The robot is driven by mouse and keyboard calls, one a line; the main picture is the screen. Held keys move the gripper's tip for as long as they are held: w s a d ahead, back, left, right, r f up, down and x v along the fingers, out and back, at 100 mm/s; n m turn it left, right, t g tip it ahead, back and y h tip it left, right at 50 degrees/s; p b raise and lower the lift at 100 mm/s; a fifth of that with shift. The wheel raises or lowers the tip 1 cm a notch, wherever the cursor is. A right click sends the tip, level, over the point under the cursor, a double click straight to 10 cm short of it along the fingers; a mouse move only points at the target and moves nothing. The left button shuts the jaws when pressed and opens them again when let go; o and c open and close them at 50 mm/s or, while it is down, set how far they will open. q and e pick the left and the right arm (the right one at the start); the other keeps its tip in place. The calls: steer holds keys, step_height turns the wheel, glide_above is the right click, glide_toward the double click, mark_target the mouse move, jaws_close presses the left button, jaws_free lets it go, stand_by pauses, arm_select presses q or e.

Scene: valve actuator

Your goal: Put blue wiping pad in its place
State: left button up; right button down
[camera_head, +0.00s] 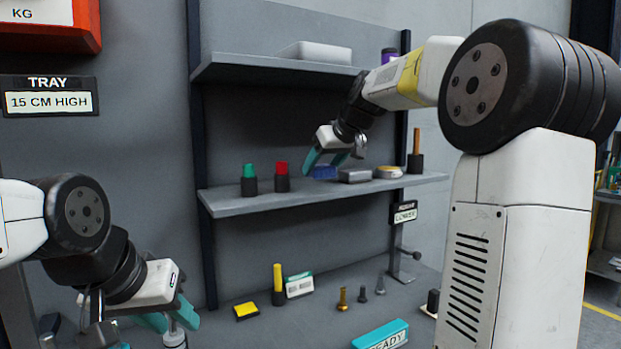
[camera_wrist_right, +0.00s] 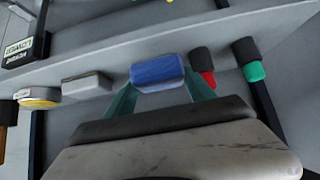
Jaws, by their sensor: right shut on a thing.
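The blue wiping pad (camera_head: 324,172) is at the middle shelf, between the red-topped holder and a grey block. In the right wrist view the blue pad (camera_wrist_right: 158,72) spans the space between my teal fingertips. My right gripper (camera_head: 328,161) reaches down to the shelf from above and is shut on the pad. Whether the pad still touches the shelf cannot be told. My left gripper (camera_head: 171,318) is low at the left, with its teal fingers apart, near a small metal-and-white object.
The middle shelf (camera_head: 240,207) also holds green (camera_head: 249,180) and red (camera_head: 281,177) topped holders, a grey block (camera_head: 354,176), a round tin (camera_head: 388,172) and an upright brown stick (camera_head: 416,150). An upper shelf (camera_head: 235,66) overhangs. Below are a yellow pad (camera_head: 246,311) and several bolts.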

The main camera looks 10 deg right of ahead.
steer(key=w, duration=0.5)
steer(key=w+d, duration=0.1)
steer(key=w, duration=0.1)
steer(key=shift+w+f, duration=0.35)
steer(key=shift+w, duration=0.05)
steer(key=shift+f, duration=1.75)
steer(key=shift+c, duration=1.6)
jaws_free()
steer(key=v, duration=1.2)
steer(key=s+a+f+m, duration=0.1)
steer(key=s+f, duration=0.6)
steer(key=s, duration=0.4)
steer(key=s+a+f+m+g+h, duration=0.1)
steer(key=s+a+f, duration=0.1)
steer(key=s+f, duration=0.5)
steer(key=s+a+f+m+g, duration=0.1)
steer(key=s+f, duration=0.6)
steer(key=s, duration=0.8)
steer(key=shift+s+a+f+m, duration=0.15)
steer(key=shift+s+a+m, duration=0.1)
steer(key=shift+m, duration=0.15)
steer(key=shift+d, duration=0.1)
